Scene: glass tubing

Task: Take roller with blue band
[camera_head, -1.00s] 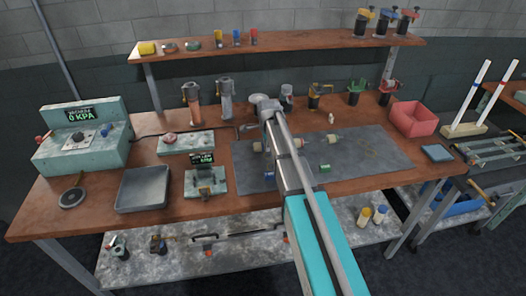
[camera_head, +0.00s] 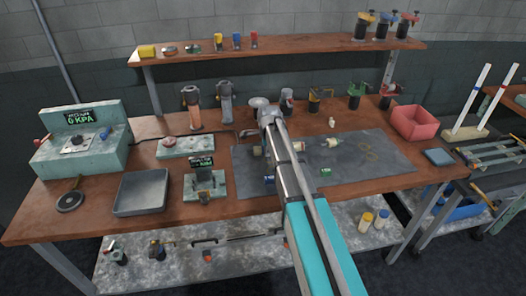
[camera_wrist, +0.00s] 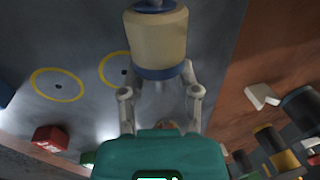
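A cream roller with blue bands (camera_wrist: 159,38) fills the top middle of the wrist view. My gripper (camera_wrist: 160,82) is open there, its two fingers apart, pointing toward the roller. The roller's lower blue band is at the fingertips; I cannot tell whether they touch it. In the head view my arm hides the gripper. Two other rollers lie right of my arm, one reddish-banded (camera_head: 299,146) and one pale (camera_head: 333,141).
A small blue piece (camera_head: 269,180) and a green piece (camera_head: 326,172) lie on the mat. A red block (camera_wrist: 50,138) shows in the wrist view. A grey tray (camera_head: 141,192) and pressure box (camera_head: 82,142) stand left, a pink bin (camera_head: 414,123) right. The mat's right side is mostly clear.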

